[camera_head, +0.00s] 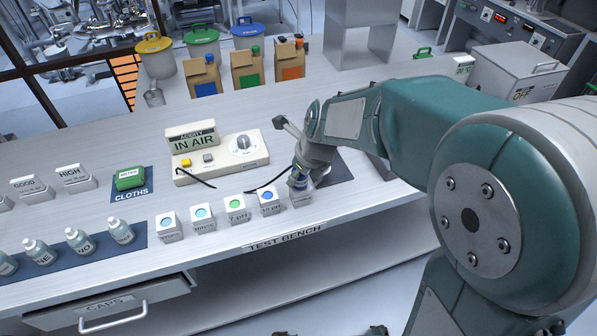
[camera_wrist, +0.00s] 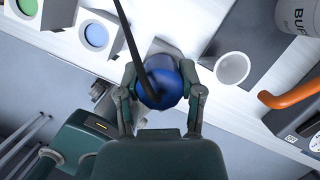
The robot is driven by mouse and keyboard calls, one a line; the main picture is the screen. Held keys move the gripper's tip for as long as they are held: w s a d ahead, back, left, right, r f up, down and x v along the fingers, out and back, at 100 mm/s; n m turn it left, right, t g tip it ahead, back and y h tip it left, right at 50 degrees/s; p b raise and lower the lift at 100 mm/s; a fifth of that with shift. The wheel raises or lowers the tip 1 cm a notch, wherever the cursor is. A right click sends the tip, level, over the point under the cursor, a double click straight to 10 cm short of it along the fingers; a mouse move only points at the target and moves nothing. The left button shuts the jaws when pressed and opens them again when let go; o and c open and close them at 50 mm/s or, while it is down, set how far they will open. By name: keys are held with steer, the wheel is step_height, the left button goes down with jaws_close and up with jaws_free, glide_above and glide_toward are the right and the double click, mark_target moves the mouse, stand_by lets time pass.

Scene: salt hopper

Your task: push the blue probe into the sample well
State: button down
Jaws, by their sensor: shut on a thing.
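My gripper (camera_wrist: 163,95) is shut on the blue probe (camera_wrist: 158,76), which has a rounded blue top and a black cable rising from it. In the head view, my gripper (camera_head: 299,180) hides most of the probe. It is at the right end of a row of small white blocks, over the last block (camera_head: 304,197). This block's top is hidden, so I cannot tell if it is the sample well or whether the probe tip is inside it. The meter (camera_head: 221,156) behind reads "ACIDITY IN AIR".
Several white blocks with coloured round wells, such as the green one (camera_head: 237,209), stand left of my gripper. A white round cup (camera_wrist: 232,67) is close on the right in the wrist view. Bottles (camera_head: 80,241) stand front left. The bench's front edge is close.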

steer(key=shift+f, duration=0.35)
steer(key=shift+c, duration=0.8)
jaws_free()
steer(key=shift+o, duration=0.8)
steer(key=shift+r, duration=0.15)
steer(key=shift+v, duration=2.9)
